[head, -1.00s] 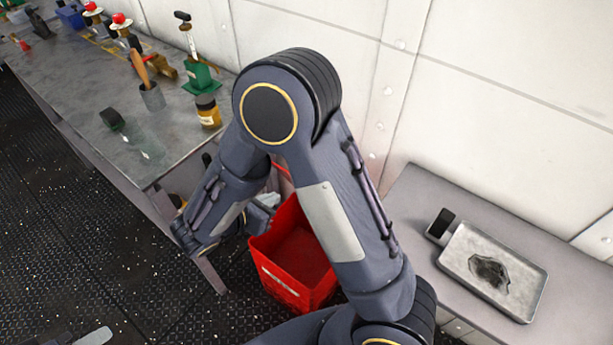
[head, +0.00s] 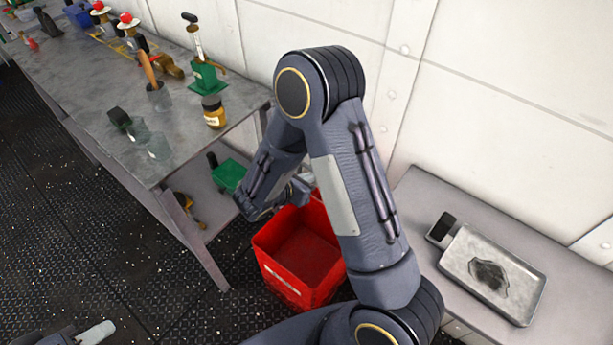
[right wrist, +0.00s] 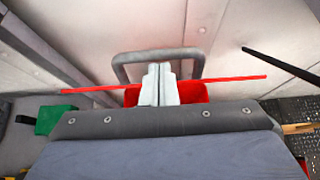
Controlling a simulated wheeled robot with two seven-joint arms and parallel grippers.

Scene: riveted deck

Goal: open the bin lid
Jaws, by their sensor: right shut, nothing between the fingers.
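The red bin (head: 300,255) stands on the floor between the bench and the low shelf. Its inside shows from above in the head view. In the right wrist view, a thin red edge (right wrist: 235,78) crosses behind my fingers, with red surface below it and a grey bar handle (right wrist: 158,53) above it. My right gripper (right wrist: 159,84) is shut and empty in front of these; I cannot tell whether it touches them. In the head view it (head: 300,188) is at the bin's back side, partly hidden by my arm. My left gripper (head: 97,333) shows only partly at the bottom left.
The metal bench (head: 80,85) at left holds a glue bottle (head: 213,112), a brush cup and several tools. A green item (head: 228,175) sits on its lower shelf. A white wall is behind.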

